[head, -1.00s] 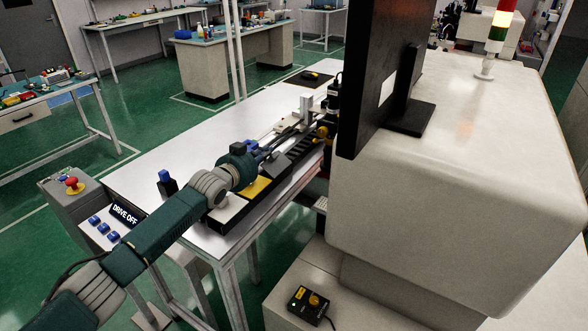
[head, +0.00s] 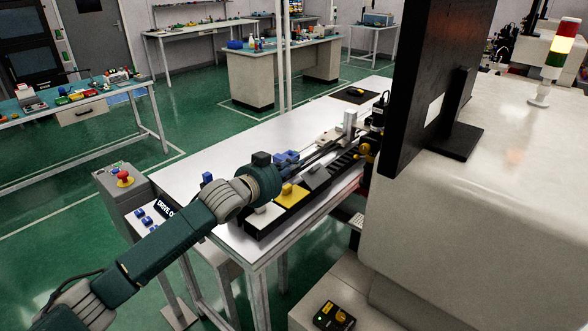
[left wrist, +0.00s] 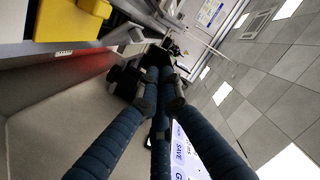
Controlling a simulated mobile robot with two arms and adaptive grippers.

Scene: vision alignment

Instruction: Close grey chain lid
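A long black chain housing lies along the right edge of the white table in the head view. It carries a white lid (head: 262,215), a yellow lid (head: 289,196) and a grey lid (head: 317,177), the grey one farthest from me. The grey lid appears tilted up. My left gripper (head: 312,153) reaches over the table beside and above the housing, near the grey lid; I cannot tell whether it touches. In the left wrist view its long dark fingers (left wrist: 160,88) come close together at their tips. Nothing is clearly held between them. My right gripper is out of view.
The white table (head: 215,155) has clear room left of the arm. A black monitor (head: 425,85) and a big beige machine (head: 490,190) stand close on the right. A control box with a red button (head: 123,178) is at the table's near left. A yellow part (left wrist: 70,20) shows in the wrist view.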

